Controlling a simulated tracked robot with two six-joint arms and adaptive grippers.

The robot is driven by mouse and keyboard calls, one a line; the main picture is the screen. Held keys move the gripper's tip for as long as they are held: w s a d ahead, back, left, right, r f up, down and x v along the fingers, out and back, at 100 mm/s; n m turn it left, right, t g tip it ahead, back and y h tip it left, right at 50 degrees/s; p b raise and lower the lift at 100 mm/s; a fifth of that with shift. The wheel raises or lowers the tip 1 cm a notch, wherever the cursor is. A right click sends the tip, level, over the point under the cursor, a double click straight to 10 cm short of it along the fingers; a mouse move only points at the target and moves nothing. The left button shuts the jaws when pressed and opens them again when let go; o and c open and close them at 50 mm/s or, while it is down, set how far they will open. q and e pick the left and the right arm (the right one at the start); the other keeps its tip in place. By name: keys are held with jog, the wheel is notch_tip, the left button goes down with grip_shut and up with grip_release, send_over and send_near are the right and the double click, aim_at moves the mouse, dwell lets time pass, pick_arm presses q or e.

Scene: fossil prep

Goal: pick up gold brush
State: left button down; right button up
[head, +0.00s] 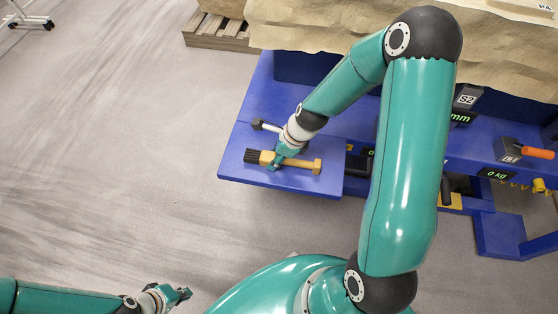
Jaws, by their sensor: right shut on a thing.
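The gold brush (305,163) lies across the blue shelf, its dark bristle end to the left and its gold handle to the right. My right gripper (278,163) reaches down over it from the arm above and is shut on its middle, hiding that part. I cannot tell whether the brush is clear of the shelf surface. My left gripper (182,294) is low at the left over the floor, far from the brush and empty; its jaw gap is too small to make out.
A dark-tipped tool (264,126) lies on the blue shelf (240,185) just behind my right gripper, partly hidden by it.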

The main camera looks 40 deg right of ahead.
jog(key=shift+c, duration=1.1)
jog(key=shift+r, duration=0.15)
